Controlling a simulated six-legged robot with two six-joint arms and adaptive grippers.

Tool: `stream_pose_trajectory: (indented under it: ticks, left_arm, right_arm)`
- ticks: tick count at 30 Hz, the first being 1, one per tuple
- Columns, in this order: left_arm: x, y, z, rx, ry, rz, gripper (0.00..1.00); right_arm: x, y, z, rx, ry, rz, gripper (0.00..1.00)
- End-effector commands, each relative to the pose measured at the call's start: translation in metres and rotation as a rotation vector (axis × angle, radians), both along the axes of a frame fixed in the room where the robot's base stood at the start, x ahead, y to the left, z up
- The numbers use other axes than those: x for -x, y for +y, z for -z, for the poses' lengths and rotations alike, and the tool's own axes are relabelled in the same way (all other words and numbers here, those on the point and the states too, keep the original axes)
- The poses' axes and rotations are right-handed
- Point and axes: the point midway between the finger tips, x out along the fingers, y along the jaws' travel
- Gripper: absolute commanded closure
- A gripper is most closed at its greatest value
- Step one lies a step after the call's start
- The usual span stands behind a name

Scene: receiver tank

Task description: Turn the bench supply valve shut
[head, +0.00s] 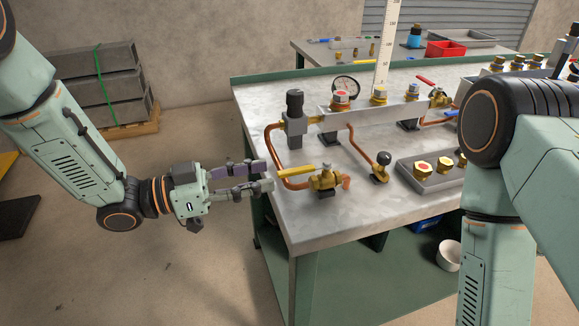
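A brass valve (324,183) with a long yellow lever (297,171) sits near the front left of the bench top, on the copper pipe run. The lever points left, roughly in line with the pipe, towards the bench's left edge. I see no label naming it. My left gripper (268,176) reaches in from the left at about lever height. Its two fingers are apart, with nothing seen between them. The fingertips are just left of the lever's free end; I cannot tell whether they touch it. My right arm shows at the right, but its gripper is out of view.
The metal bench top (345,215) carries a manifold (365,112) with a gauge (346,88), a black-knobbed lever (381,167) and a grey tray (425,178) of brass fittings. A red-lever valve (438,97) stands further back. Open floor lies left of the bench.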

Motion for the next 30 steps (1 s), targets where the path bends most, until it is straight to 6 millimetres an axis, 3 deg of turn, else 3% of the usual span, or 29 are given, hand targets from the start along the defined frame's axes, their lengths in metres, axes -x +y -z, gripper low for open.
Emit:
stream_pose_trajectory:
  ticks: [15, 29, 30]
  left_arm:
    - [-0.019, -0.058, 0.001, -0.004, -0.002, 0.004, 0.61]
    - [-0.023, -0.064, 0.000, -0.001, 0.000, 0.002, 0.61]
    - [-0.023, -0.064, 0.000, -0.001, 0.000, 0.002, 0.65]
  right_arm:
    - [0.000, 0.000, 0.010, 0.000, 0.000, 0.001, 0.60]
    - [0.000, 0.000, 0.011, 0.000, 0.000, 0.001, 0.60]
    - [0.000, 0.000, 0.011, 0.000, 0.000, 0.001, 0.60]
